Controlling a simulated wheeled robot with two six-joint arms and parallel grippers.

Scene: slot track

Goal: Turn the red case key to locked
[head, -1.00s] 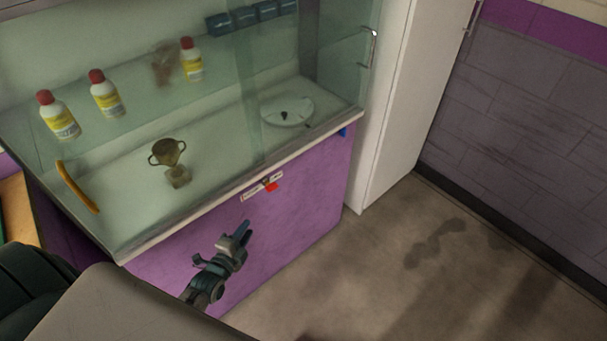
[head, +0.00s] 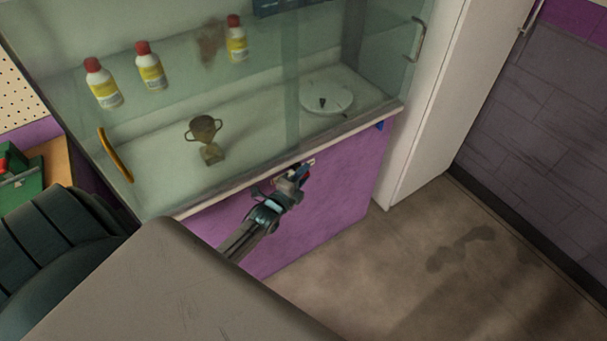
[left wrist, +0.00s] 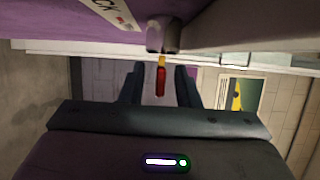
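The red case key (left wrist: 160,82) shows in the left wrist view, its gold shank pointing at a grey lock cylinder (left wrist: 163,40). My left gripper (left wrist: 159,78) has one finger on each side of the red key head, with a visible gap on both sides. In the head view my left gripper (head: 303,172) is at the purple case front (head: 340,185), just below the ledge. It largely hides the key and lock there. Part of a white label (head: 310,161) shows behind the fingertips. My right gripper is in neither view.
The glass case holds a trophy (head: 205,140), several white bottles with red caps (head: 150,72) and a white round disc (head: 327,100). A white cabinet (head: 425,130) stands to the right. The floor (head: 400,270) in front is clear.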

